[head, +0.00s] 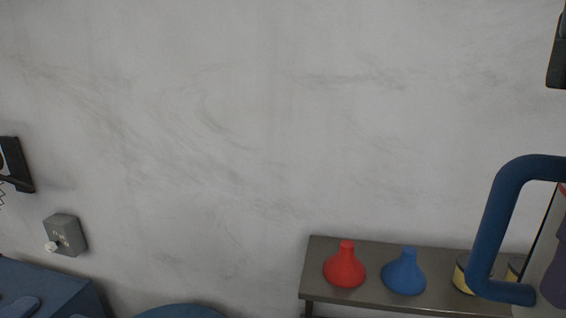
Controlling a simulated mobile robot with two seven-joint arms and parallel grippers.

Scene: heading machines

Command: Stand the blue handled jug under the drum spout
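A thick blue C-shaped handle (492,225) stands large at the right edge. It joins a pale grey body (540,245) that is cut off by the frame. I cannot tell whether this is the jug or part of a machine. The top of a rounded blue object (180,312) shows at the bottom edge. It may be a drum, but no spout is visible. Neither of my grippers is in view.
A metal shelf (325,247) at the lower right bears a red funnel-shaped vessel (345,268), a blue one (404,274) and yellow tins (461,274). A grey switch box (68,234) is on the wall above blue machinery (50,285). A black-framed object (16,165) is at left.

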